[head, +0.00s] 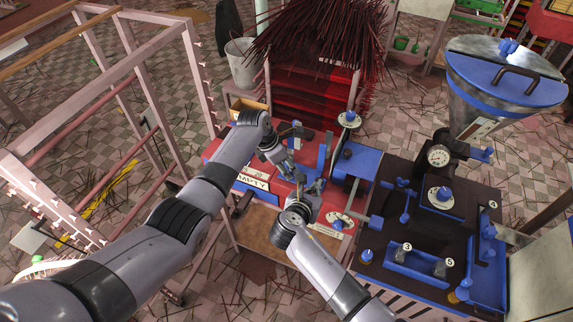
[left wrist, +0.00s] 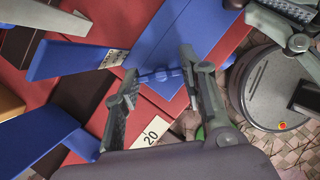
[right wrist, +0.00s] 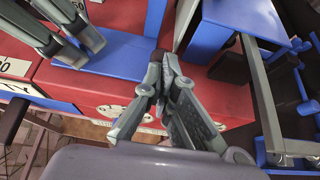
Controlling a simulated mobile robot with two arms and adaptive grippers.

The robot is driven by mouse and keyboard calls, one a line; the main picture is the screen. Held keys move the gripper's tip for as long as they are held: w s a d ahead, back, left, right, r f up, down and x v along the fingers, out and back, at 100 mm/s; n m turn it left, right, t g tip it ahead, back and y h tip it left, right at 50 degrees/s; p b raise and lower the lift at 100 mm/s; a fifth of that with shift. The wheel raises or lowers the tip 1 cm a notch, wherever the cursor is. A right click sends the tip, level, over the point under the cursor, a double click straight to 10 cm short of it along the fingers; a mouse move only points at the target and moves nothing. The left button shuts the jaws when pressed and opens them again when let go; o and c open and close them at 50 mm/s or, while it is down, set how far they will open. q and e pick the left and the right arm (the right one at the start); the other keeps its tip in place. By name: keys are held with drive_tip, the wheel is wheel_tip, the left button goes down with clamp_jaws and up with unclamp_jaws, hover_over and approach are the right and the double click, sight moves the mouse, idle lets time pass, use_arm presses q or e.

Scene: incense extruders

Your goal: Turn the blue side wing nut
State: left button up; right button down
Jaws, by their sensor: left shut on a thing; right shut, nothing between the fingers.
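The blue wing nut (left wrist: 160,75) sits at the red machine (head: 285,190), in front of a blue panel. My left gripper (left wrist: 160,82) has its fingers on either side of it and is shut on it. In the head view my left gripper (head: 290,165) is over the machine's middle, and the nut is hard to make out behind the fingers. My right gripper (right wrist: 164,72) is shut and empty, with its tips together just above the red top. In the head view my right gripper (head: 314,186) is close beside the left one.
A pink rack (head: 150,75) stands left. Dark incense sticks (head: 320,35) are heaped behind.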

use_arm(q)
drive_tip(key=shift+w+m+g, duration=0.1)
drive_tip(key=shift+m+g, duration=0.7)
drive_tip(key=shift+m, duration=1.2)
drive_tip(key=shift+h, duration=0.3)
drive_tip(key=o, duration=1.2)
drive_tip(key=shift+c, duration=0.2)
